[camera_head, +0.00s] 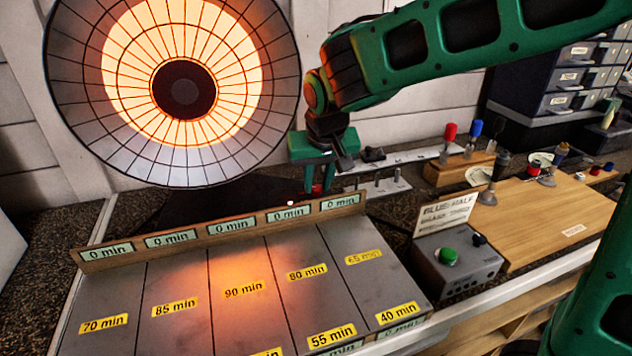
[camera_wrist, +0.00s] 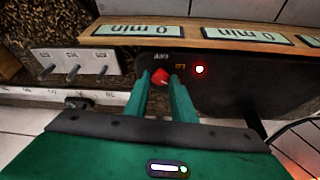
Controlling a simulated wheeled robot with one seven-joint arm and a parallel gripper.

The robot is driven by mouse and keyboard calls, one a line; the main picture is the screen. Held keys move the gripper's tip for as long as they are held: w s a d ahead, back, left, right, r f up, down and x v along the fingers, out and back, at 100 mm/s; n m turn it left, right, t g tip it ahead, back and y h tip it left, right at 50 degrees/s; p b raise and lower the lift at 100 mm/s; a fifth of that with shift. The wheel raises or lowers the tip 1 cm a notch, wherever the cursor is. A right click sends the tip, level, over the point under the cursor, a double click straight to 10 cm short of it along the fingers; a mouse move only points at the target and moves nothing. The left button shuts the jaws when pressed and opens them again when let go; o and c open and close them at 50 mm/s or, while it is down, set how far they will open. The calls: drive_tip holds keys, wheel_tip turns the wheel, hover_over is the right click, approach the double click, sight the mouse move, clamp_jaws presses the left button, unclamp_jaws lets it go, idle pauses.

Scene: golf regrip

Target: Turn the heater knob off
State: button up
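The heater (camera_head: 78,62) is a large round dish that glows orange at upper left in the head view. Its red knob (camera_wrist: 160,76) is on a dark panel in the wrist view, with printed marks above and to its right. In the head view my gripper (camera_head: 318,178) reaches down behind the timer strip. The knob's pointer direction is hidden.
A wooden strip of "0 min" displays (camera_head: 228,232) stands close in front of my gripper. Grey labelled plates (camera_head: 190,330) lie before it. A metal bracket with pegs (camera_wrist: 75,68) is close by on the left in the wrist view. A box with a green button (camera_head: 455,275) stands right.

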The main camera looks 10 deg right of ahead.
drive_tip(key=shift+c, duration=1.2)
